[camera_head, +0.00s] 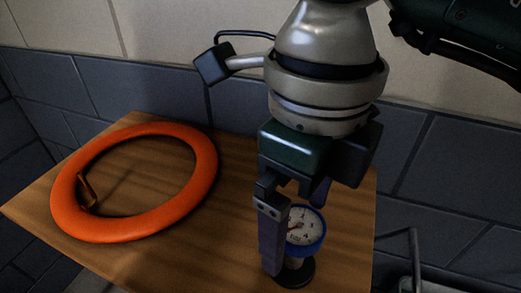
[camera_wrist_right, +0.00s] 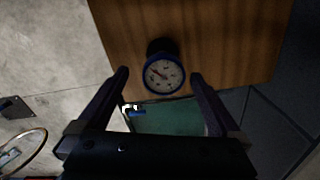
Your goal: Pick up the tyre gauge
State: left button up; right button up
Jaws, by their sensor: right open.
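The tyre gauge (camera_head: 305,229) has a round white dial with a blue rim and stands on a dark round base on the wooden bench. My right gripper (camera_head: 291,240) points down over it and is open, one finger in front of the dial's left edge in the head view. In the right wrist view the gauge (camera_wrist_right: 164,74) shows between and just beyond the two fingertips (camera_wrist_right: 159,75). I cannot tell whether a finger touches it. Part of its stem is hidden behind the near finger. My left gripper is not in view.
An orange ring like a tyre (camera_head: 136,230) lies on the left of the wooden bench top (camera_head: 225,262), with a small brown item inside it. A tiled wall (camera_head: 165,85) stands behind the bench. The bench's right edge is close to the gauge.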

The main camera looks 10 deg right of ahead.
jog(key=f, duration=0.2)
jog(key=f+p, duration=0.1)
jog(key=f, duration=0.1)
jog(key=shift+w+d, duration=0.1)
jog(key=shift+d, duration=0.1)
jog(key=shift+f, duration=0.5)
jog(key=c, duration=1.5)
jog(key=shift+w, duration=0.1)
jog(key=shift+c, duration=0.3)
jog(key=shift+r, duration=0.15)
